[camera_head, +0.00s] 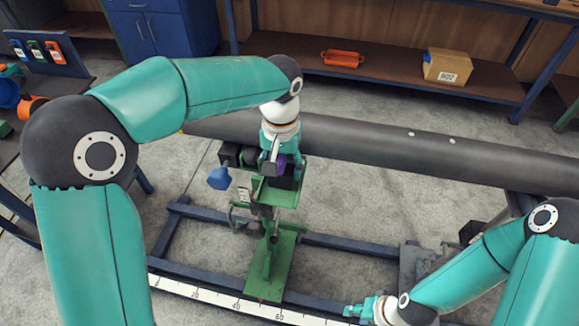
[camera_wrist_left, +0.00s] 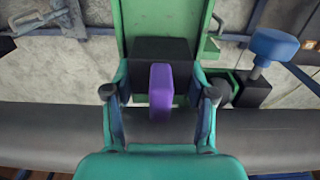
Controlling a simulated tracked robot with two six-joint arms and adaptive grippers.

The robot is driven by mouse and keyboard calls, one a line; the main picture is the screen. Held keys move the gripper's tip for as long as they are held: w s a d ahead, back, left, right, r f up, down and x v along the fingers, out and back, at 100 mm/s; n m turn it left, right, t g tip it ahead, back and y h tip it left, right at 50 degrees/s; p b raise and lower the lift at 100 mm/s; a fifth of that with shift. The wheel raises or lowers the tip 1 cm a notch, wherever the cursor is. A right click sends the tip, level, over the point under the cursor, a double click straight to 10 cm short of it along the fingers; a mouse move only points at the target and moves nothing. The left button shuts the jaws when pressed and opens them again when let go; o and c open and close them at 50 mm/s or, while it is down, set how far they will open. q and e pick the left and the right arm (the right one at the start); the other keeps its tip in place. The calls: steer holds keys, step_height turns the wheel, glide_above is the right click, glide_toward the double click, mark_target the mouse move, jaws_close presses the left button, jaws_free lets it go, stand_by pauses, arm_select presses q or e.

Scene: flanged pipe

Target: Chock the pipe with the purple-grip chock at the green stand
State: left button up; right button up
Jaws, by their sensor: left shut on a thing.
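The chock, a black block with a purple grip (camera_head: 282,164), is at the green stand (camera_head: 265,265), right beside the pipe. My left gripper (camera_head: 281,160) is shut on the purple grip. In the left wrist view the purple grip (camera_wrist_left: 160,85) stands between the two fingers, with the black block (camera_wrist_left: 160,52) over the green plate (camera_wrist_left: 140,14). I cannot tell if the block touches the pipe. The long dark grey pipe (camera_head: 400,150) passes behind the stand. My right gripper (camera_head: 358,311) is low at the front, away from the pipe; its finger opening is too small to judge.
A blue knob (camera_head: 219,178) and dark blocks sit left of the chock. A blue floor frame (camera_head: 340,245) and a white ruler strip (camera_head: 225,300) lie below. A back shelf holds an orange item (camera_head: 342,58) and a cardboard box (camera_head: 447,66). A tool rack stands at left.

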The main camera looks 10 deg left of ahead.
arm_select(q)
steer(key=shift+w+p, duration=0.9)
steer(key=shift+w, duration=0.25)
steer(key=o, duration=1.4)
steer(key=shift+s+r+p, duration=0.15)
steer(key=shift+r+p, duration=0.7)
steer(key=shift+r, duration=0.35)
steer(key=shift+s+r+p, duration=0.2)
steer(key=shift+r+p, duration=0.7)
steer(key=shift+r, duration=0.25)
steer(key=shift+s+r+p, duration=0.15)
steer(key=shift+r+p, duration=0.7)
steer(key=shift+r, duration=0.35)
steer(key=shift+f, duration=0.1)
